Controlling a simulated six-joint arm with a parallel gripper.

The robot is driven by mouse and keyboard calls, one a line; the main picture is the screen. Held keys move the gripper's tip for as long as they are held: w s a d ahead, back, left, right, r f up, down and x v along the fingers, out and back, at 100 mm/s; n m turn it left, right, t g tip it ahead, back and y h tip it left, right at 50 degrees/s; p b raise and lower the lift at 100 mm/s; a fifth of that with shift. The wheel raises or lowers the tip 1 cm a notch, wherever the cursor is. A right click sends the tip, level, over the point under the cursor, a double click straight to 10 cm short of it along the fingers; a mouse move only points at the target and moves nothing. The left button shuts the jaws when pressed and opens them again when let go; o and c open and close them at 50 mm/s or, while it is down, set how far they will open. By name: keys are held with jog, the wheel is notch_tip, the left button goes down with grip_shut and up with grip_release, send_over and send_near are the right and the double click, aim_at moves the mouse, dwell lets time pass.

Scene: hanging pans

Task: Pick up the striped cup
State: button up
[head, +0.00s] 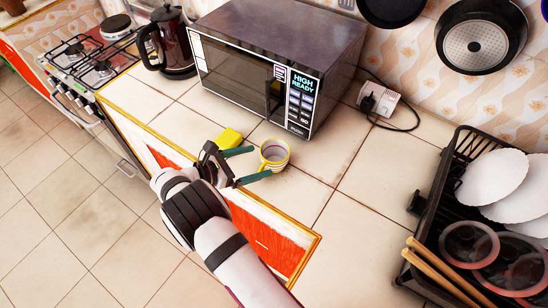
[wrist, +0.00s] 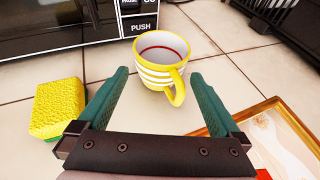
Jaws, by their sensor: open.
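The striped cup (head: 275,155) is yellow and white and stands upright on the tiled counter in front of the microwave. In the wrist view the cup (wrist: 156,78) shows its open mouth with a red line inside, and its yellow handle points toward me, a little right. My gripper (head: 261,162) is open, with its green fingers reaching to the near side of the cup. In the wrist view my gripper (wrist: 160,73) has one fingertip left of the cup and one close by its right side. I cannot tell whether the right finger touches it.
A yellow sponge (head: 229,138) lies left of my gripper, near the left finger. The microwave (head: 270,60) stands behind the cup. A dish rack (head: 447,170) with plates is at the right. The counter between cup and rack is clear.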

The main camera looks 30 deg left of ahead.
aim_at(273, 157)
jog(key=x, duration=0.6)
jog(key=shift+w+d+f, duration=0.15)
jog(key=shift+w+f, duration=0.05)
jog(key=shift+f, duration=0.05)
jog(key=c, duration=1.2)
jog(key=shift+r, duration=0.1)
